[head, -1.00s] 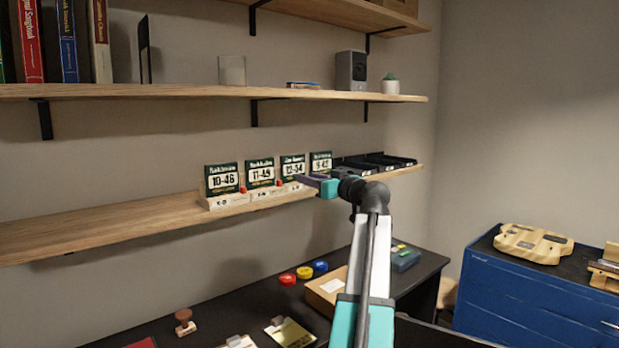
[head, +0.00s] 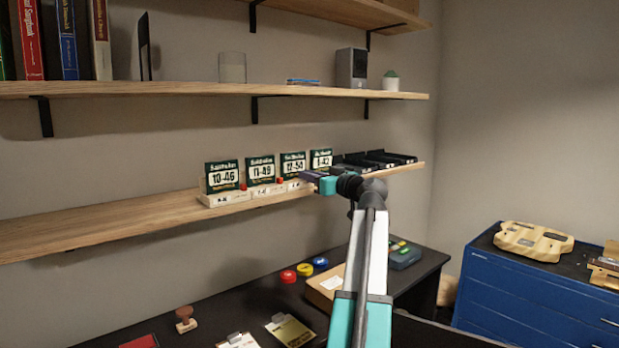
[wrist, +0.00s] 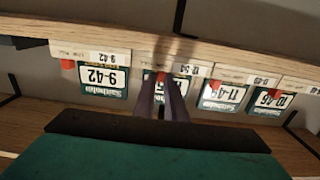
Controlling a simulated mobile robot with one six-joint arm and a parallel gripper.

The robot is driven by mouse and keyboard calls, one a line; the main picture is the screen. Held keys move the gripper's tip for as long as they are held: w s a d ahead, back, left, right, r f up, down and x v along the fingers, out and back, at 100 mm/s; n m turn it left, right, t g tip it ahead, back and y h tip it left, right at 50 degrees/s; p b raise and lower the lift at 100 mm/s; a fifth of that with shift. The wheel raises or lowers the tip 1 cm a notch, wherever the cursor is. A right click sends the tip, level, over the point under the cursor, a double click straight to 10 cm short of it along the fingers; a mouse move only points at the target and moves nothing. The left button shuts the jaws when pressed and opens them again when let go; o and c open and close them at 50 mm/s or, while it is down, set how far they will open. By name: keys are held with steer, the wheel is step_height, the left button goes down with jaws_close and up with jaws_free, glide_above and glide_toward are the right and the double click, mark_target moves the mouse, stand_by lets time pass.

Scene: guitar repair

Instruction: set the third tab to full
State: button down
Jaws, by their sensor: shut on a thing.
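Several string-pack holders stand in a row on the lowest shelf. From left in the head view, they read 10-46 (head: 222,177), 11-49 (head: 261,171), 12-54 (head: 293,165) and 9-42 (head: 321,159). Each has a pale label strip, and the wrist view shows them upside down in reversed order. My gripper (wrist: 160,82) is at the third holder, 12-54, with its fingers shut on the red third tab (wrist: 161,74). The fingers hide part of that holder's card. Red tabs also show on the 9-42 (wrist: 67,64), 11-49 (wrist: 216,85) and 10-46 (wrist: 277,94) holders.
Black trays (head: 377,160) stand right of the holders on the same shelf (head: 110,223). Another shelf (head: 200,91) runs above. The left part of the lowest shelf is bare. A black desk lies below with red, yellow and blue round items (head: 305,270).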

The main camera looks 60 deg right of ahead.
steer(key=d+b, duration=0.1)
steer(key=s+d+b, duration=0.1)
steer(key=d, duration=0.1)
steer(key=shift+r, duration=0.1)
stand_by(0.3)
steer(key=c, duration=1.8)
jaws_free()
steer(key=shift+s+d, duration=0.1)
steer(key=shift+d, duration=0.05)
steer(key=shift+s, duration=0.1)
steer(key=b+v, duration=0.2)
steer(key=v, duration=1.1)
steer(key=shift+s+a+b, duration=0.25)
steer(key=shift+a+b, duration=0.05)
